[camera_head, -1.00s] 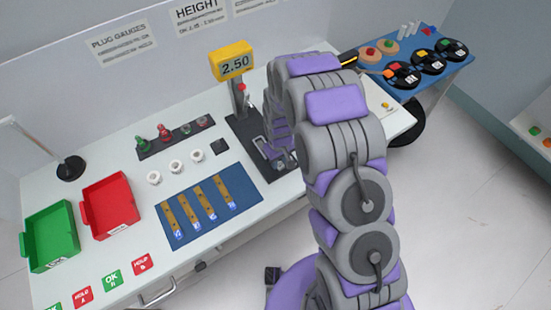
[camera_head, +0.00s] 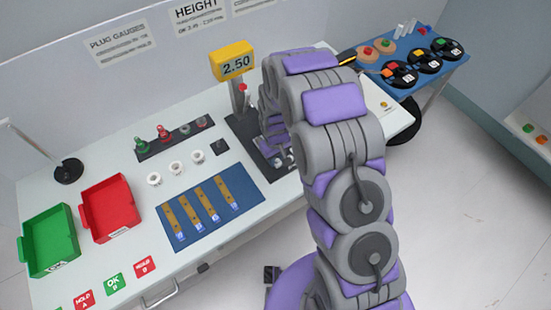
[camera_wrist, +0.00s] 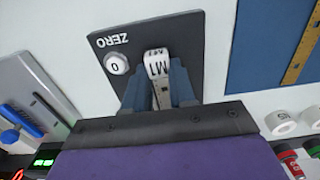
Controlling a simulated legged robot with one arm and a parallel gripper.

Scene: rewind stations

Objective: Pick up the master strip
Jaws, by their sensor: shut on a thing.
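In the head view my arm hides the strip, and my gripper is down at the height gauge (camera_head: 236,70), whose yellow display reads 2.50.
A blue mat (camera_head: 245,190) holds several brown strips. White rings (camera_head: 175,168) and plug gauges stand behind it. A red tray (camera_head: 108,208) and a green tray (camera_head: 48,240) are at the left. A blue side table (camera_head: 460,62) with black discs is at the right.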

